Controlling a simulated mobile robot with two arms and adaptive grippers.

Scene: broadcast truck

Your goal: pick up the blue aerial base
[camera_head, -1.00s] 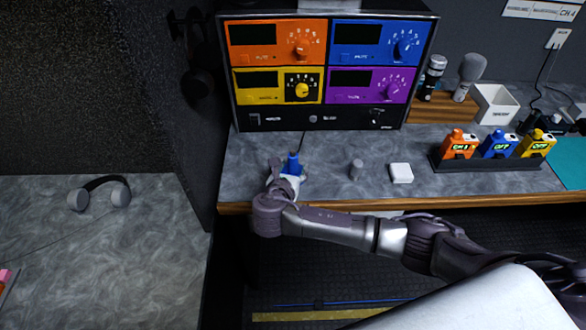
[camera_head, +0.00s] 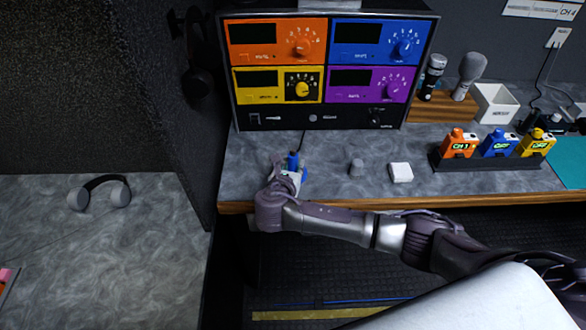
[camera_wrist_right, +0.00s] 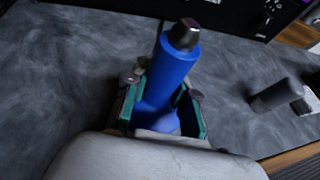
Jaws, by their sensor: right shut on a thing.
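The blue aerial base (camera_head: 293,160) stands upright on the grey desk, in front of the rack of coloured panels. In the right wrist view the blue aerial base (camera_wrist_right: 174,76) is a blue cylinder with a dark metallic cap. My right gripper (camera_head: 290,176) is at the front left of the desk, around the base. In the right wrist view its fingers (camera_wrist_right: 162,105) with green pads are shut on the lower part of the base. The bottom of the base is hidden by the gripper, so I cannot tell if it touches the desk. My left gripper is not in view.
Further right is a black holder (camera_head: 487,164) with orange, blue and yellow packs. The rack (camera_head: 320,120) is close behind. Headphones (camera_head: 99,192) lie on the left table.

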